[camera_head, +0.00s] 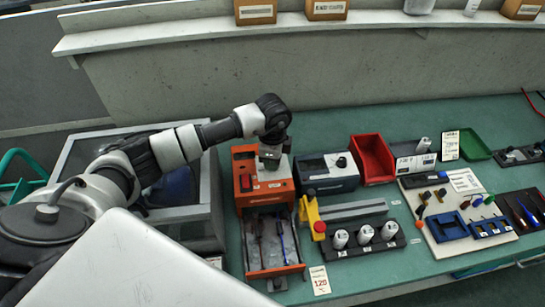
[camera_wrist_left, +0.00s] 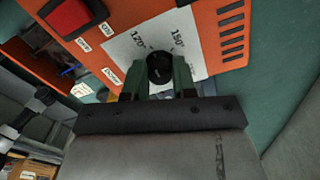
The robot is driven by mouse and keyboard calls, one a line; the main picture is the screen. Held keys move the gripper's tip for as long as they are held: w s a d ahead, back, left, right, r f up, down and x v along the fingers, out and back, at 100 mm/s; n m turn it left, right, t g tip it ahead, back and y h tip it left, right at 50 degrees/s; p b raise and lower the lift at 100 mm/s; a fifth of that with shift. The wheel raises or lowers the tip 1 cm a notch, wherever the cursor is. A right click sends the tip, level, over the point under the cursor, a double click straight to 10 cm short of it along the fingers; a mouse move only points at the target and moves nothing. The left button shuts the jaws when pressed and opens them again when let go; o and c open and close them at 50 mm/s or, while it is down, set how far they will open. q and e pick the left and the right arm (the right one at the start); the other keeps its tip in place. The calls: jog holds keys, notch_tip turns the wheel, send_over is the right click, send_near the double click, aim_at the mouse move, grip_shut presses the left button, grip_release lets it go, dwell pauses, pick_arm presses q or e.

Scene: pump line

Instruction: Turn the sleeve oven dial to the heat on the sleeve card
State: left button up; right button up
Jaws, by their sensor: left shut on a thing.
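The sleeve oven (camera_head: 246,182) is an orange box at the left of the green bench, with my left gripper (camera_head: 270,152) over its top. In the left wrist view, the black round dial (camera_wrist_left: 160,66) sits on a white scale plate (camera_wrist_left: 128,42) marked 120° and what looks like 150°. The two fingers of my left gripper (camera_wrist_left: 160,76) are shut on the dial from both sides. The dial's pointer is too dark to read. The sleeve card (camera_head: 320,281), showing a red 120, lies at the bench's front edge. My right gripper is not in view.
An orange tray (camera_head: 297,269) with tools extends in front of the oven. A yellow part with a red knob (camera_head: 319,227) stands beside it. A dark blue-grey box (camera_head: 328,184) and a red bin (camera_head: 373,158) stand right. A red button (camera_wrist_left: 72,18) is near the dial.

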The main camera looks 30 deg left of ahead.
pick_arm(q)
jog(key=shift+r+n, duration=0.15)
jog(key=shift+n, duration=0.35)
jog(key=o, duration=0.9)
notch_tip(320, 180, up, 11)
jog(key=shift+f+b, duration=0.15)
jog(key=shift+b, duration=0.9)
